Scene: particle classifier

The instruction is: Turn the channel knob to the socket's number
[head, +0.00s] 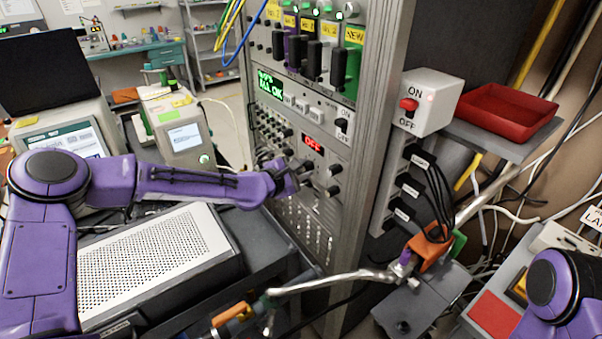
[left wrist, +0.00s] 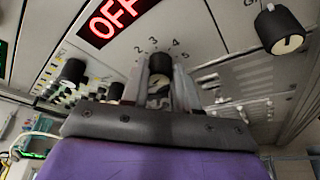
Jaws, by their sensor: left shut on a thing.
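My left gripper (head: 298,170) reaches the front of the tall rack. In the left wrist view its two fingers (left wrist: 162,88) are shut on a black knob (left wrist: 159,66) with a pale face, one finger on each side. The numbers 2, 3, 4 and 5 (left wrist: 168,44) are printed in an arc around this channel knob. Its pointer is too small to read. A red OFF display (head: 313,145) is lit above it; it also shows in the left wrist view (left wrist: 112,20). The black sockets with labelled plugs (head: 411,187) are on the rack's right side; their labels are unreadable.
Other black knobs (head: 335,170) sit close to the gripper, one at right in the wrist view (left wrist: 280,30). A switch box (head: 426,100) and red tray (head: 508,112) are at right. A perforated box (head: 155,258) lies below my left arm. Cables hang at the right.

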